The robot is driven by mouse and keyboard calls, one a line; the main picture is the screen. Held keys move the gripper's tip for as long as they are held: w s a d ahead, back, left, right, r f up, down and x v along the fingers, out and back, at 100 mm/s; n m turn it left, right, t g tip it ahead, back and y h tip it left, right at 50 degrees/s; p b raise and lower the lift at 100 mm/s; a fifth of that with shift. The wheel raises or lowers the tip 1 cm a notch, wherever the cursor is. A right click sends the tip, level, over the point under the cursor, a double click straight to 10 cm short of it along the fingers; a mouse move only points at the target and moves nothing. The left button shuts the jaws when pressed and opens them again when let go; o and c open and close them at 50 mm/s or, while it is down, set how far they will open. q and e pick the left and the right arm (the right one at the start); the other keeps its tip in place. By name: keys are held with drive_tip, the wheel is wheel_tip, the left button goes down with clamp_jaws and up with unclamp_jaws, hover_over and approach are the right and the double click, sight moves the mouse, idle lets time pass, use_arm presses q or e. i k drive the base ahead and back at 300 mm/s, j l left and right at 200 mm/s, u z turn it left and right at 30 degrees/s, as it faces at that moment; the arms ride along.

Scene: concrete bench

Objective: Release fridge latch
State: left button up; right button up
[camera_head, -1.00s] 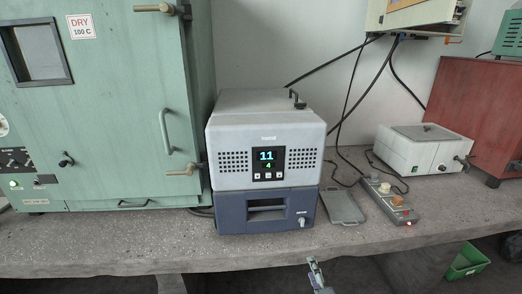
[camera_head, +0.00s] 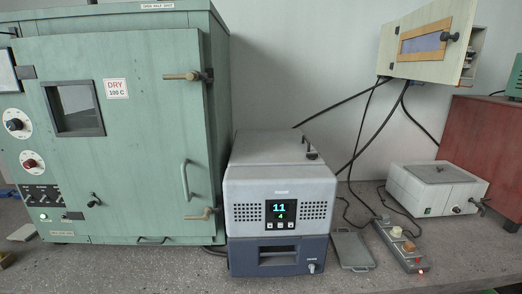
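No thing in view is plainly marked as a fridge. A grey-white box (camera_head: 245,190) with a blue lower part stands at the middle of the bench, its display (camera_head: 279,211) reading 11 and 4. A small black latch-like fitting (camera_head: 310,150) stands on its top right. A green cabinet (camera_head: 130,170) marked DRY 100 C is at the left, its door closed. It has a brass lever latch (camera_head: 185,76) near the top right of the door and another (camera_head: 202,215) lower down, with a pale handle (camera_head: 184,180) between them. Neither gripper is in view.
A flat grey tray (camera_head: 352,250) and a control strip with knobs (camera_head: 402,243) lie right of the box. A white lidded unit (camera_head: 435,187) stands behind them, beside a red cabinet (camera_head: 490,150). A wall box (camera_head: 428,45) hangs above with cables. The front bench strip is mostly clear.

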sight(312, 156)
drive_tip(key=i+l+u, duration=0.1)
drive_tip(key=l, duration=1)
drive_tip(key=i+l, duration=0.15)
drive_tip(key=l, duration=1)
drive_tip(key=i+l+u, duration=0.15)
drive_tip(key=l, duration=1)
